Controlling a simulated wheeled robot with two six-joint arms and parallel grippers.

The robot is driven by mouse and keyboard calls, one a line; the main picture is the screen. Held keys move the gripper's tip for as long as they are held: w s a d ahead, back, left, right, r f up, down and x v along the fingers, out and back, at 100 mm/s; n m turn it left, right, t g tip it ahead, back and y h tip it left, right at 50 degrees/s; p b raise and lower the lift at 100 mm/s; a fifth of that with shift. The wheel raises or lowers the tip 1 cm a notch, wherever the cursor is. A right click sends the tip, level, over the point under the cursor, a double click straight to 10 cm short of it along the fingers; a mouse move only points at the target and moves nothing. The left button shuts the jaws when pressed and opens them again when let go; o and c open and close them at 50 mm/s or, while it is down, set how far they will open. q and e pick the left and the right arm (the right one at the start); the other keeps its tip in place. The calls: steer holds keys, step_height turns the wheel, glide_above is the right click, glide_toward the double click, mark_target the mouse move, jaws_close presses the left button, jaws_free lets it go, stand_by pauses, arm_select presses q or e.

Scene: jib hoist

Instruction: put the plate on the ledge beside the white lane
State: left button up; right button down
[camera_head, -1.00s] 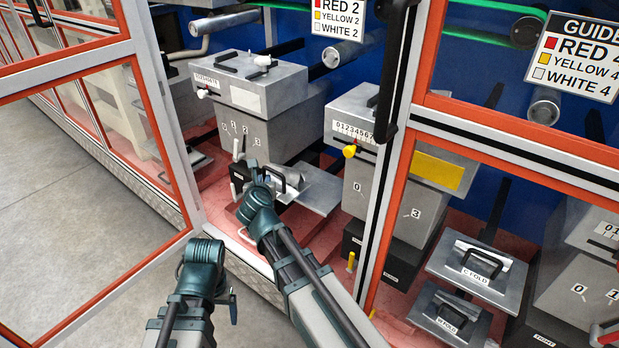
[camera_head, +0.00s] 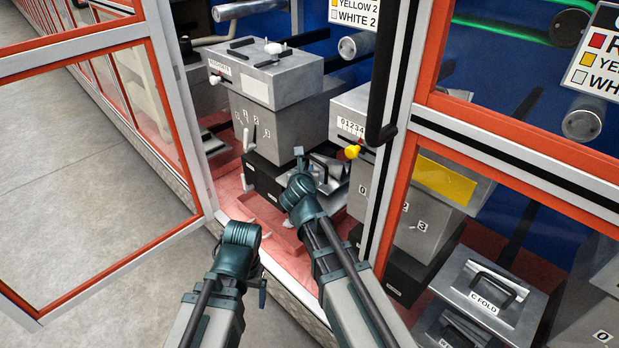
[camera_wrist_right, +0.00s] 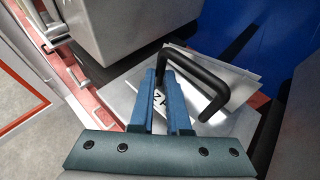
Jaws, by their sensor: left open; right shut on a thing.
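The plate (camera_head: 335,184) is grey metal with a black bar handle. My right gripper (camera_head: 300,160) is shut on its handle. In the right wrist view the plate (camera_wrist_right: 122,98) lies under the fingers (camera_wrist_right: 161,95), the handle (camera_wrist_right: 215,80) stands up, and a label is partly covered. The plate is inside the cabinet, right of the black box under the white-knobbed lane unit (camera_head: 270,115). I cannot tell whether it touches anything below. The red ledge (camera_head: 262,212) runs along the cabinet floor in front. My left gripper (camera_head: 262,288) is open and empty, low outside the cabinet.
A yellow-knobbed unit (camera_head: 352,150) and a door post with a black handle (camera_head: 388,80) stand close on the right. A plate labelled C FOLD (camera_head: 490,290) lies behind the right pane. An open framed door (camera_head: 100,170) is at left, over bare floor.

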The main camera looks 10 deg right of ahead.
steer(key=shift+a+f+b, duration=0.25)
steer(key=shift+f+b, duration=0.2)
steer(key=shift+f, duration=0.35)
steer(key=shift+d+f+b, duration=0.1)
steer(key=shift+f+b, duration=0.4)
steer(key=shift+f, duration=0.05)
arm_select(q)
steer(key=shift+a+f, duration=0.2)
steer(key=shift+f, duration=1.05)
arm_select(e)
steer(key=shift+r, duration=0.15)
arm_select(q)
steer(key=shift+f, duration=0.1)
arm_select(e)
steer(key=c, duration=0.9)
jaws_free()
arm_select(q)
steer(key=shift+r, duration=0.2)
arm_select(e)
steer(key=shift+s, duration=0.1)
